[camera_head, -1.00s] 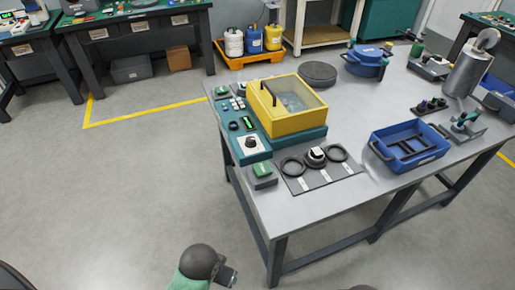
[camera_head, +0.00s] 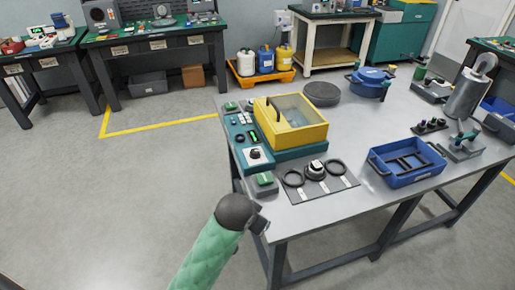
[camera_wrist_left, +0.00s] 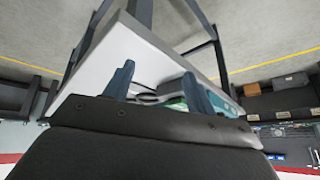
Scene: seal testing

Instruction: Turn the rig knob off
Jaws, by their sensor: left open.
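The rig is a teal box with a yellow clear-lidded chamber (camera_head: 290,120) on the near-left part of the grey table. Its control panel faces left and carries a black knob (camera_head: 255,153) on a white square plate, with a green display and small buttons behind it. The knob's pointer is too small to read. My left gripper (camera_head: 263,220) is by the table's near-left corner, nearer to me than the knob and apart from it. In the left wrist view its two fingers (camera_wrist_left: 158,72) are spread with nothing between them. My right gripper is not in view.
A small grey block with a green top (camera_head: 264,181) stands between my left gripper and the knob. A mat with black rings (camera_head: 318,190) lies right of it. A blue tray (camera_head: 408,179) is further right. Floor left of the table is clear.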

